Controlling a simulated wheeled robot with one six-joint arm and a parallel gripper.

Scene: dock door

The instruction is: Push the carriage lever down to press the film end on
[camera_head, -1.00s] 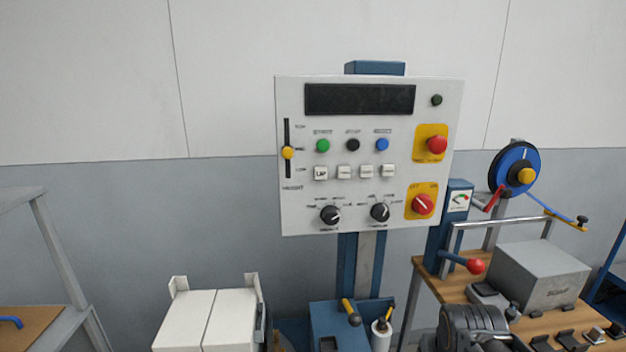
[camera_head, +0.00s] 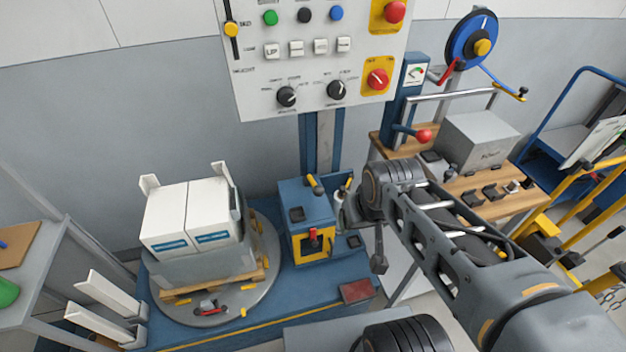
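The blue carriage (camera_head: 296,198) sits low on the column below the control panel. A short lever with a yellow grip (camera_head: 314,183) stands tilted on its top; I take it for the carriage lever. A white film roll (camera_head: 341,187) is beside it, partly behind my arm. A red handle (camera_head: 313,237) sits in a yellow frame on the carriage front. I cannot make out the film end. My arm reaches in from the lower right; my gripper (camera_head: 378,263) hangs to the right of the carriage, apart from the lever. Its fingers are too small and edge-on to tell open from shut.
White boxes (camera_head: 190,212) stand on a wooden pallet (camera_head: 180,295) on the round turntable (camera_head: 252,308) to the left. The control panel (camera_head: 310,62) is above the carriage. A wooden bench (camera_head: 480,185) with a grey box (camera_head: 480,140) stands right, behind my arm.

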